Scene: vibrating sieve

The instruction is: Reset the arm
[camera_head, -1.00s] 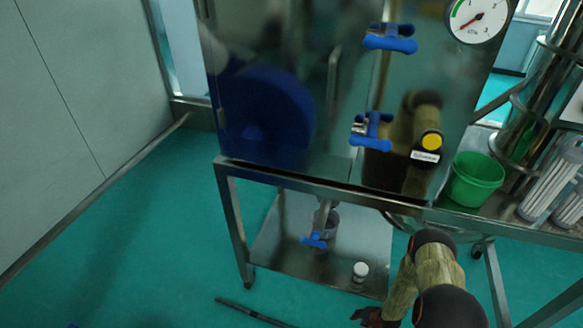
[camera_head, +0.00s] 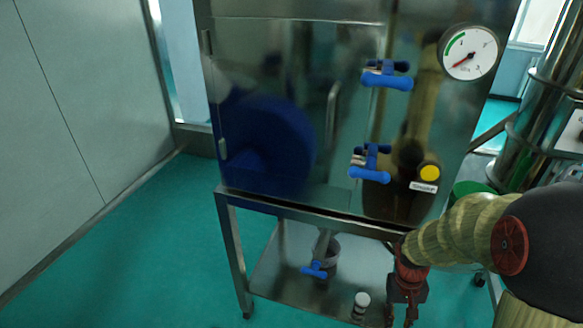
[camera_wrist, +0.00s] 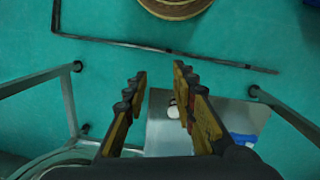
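My gripper (camera_head: 405,300) hangs low in front of the steel cabinet's stand, at the lower right of the head view. My bent arm comes in from the right. In the wrist view, the two fingers of my gripper (camera_wrist: 160,74) are spread apart with nothing held between them. A small white-capped jar (camera_head: 361,300) stands on the lower shelf, left of my gripper in the head view. A small white item (camera_wrist: 172,106) shows beyond the gap between the fingers in the wrist view.
The steel cabinet (camera_head: 270,55) has blue valve handles (camera_head: 386,80), a yellow button (camera_head: 429,172) and a gauge (camera_head: 470,52). Its lower shelf (camera_head: 285,276) holds a grey cup. A green bucket (camera_head: 470,187) is partly hidden by my arm. Open floor (camera_head: 130,250) lies left.

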